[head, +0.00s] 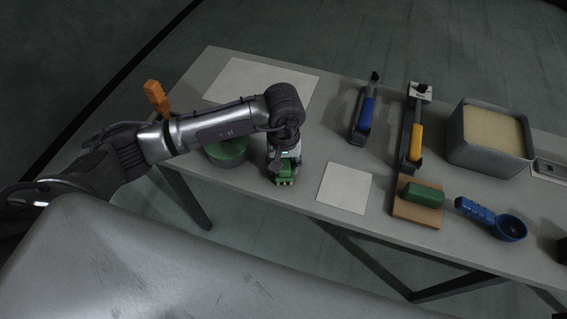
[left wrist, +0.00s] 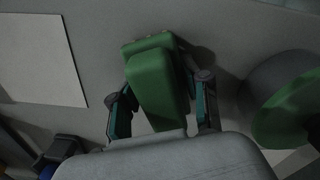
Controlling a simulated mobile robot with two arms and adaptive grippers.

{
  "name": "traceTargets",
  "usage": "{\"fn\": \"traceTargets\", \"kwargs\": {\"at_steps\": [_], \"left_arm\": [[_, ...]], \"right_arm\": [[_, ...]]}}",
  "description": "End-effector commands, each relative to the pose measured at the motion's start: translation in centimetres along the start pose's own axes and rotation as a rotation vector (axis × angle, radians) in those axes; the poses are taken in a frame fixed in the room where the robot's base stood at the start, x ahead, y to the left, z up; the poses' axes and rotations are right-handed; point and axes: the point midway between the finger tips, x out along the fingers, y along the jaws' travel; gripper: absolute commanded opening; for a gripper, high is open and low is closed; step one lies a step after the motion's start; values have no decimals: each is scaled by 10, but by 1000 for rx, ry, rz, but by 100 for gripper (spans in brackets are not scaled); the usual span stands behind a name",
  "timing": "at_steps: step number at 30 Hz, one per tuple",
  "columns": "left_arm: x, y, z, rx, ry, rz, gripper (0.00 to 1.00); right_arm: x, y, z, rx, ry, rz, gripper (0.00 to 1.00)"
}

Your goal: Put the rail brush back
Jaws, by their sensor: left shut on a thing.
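My left gripper (head: 284,160) is low over the front part of the grey table (head: 312,205), between a green round container and a small white square. It is shut on a green block-shaped thing (head: 285,174), which I take to be the rail brush. In the left wrist view the green brush (left wrist: 156,85) sits between the two fingers of the left gripper (left wrist: 163,112). Its underside is hidden, and I cannot tell whether it touches the table. The small white square (head: 345,187) lies bare to the right. My right gripper is not in view.
The green container (head: 228,152) is close left of the gripper. An orange handle (head: 157,98) rises behind my arm. To the right are a blue-handled tool (head: 366,112), a yellow-handled tool (head: 415,140), a green block (head: 424,194) on a board, a blue scoop (head: 490,217) and a grey bin (head: 458,150).

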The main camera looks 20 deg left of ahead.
Motion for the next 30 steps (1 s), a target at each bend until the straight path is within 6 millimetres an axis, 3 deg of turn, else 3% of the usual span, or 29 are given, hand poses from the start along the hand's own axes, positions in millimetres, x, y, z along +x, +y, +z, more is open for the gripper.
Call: {"fn": "traceTargets", "kwargs": {"at_steps": [5,6,10,23,30], "left_arm": [[3,0,0,0,0,0,0],[2,0,0,0,-1,0,50],[2,0,0,0,-1,-1,72],[-6,0,-1,0,1,1,72],[-52,0,-1,2,5,1,72]], "right_arm": [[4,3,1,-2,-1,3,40],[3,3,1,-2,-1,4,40],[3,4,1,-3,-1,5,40],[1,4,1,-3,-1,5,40],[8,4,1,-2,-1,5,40]]}}
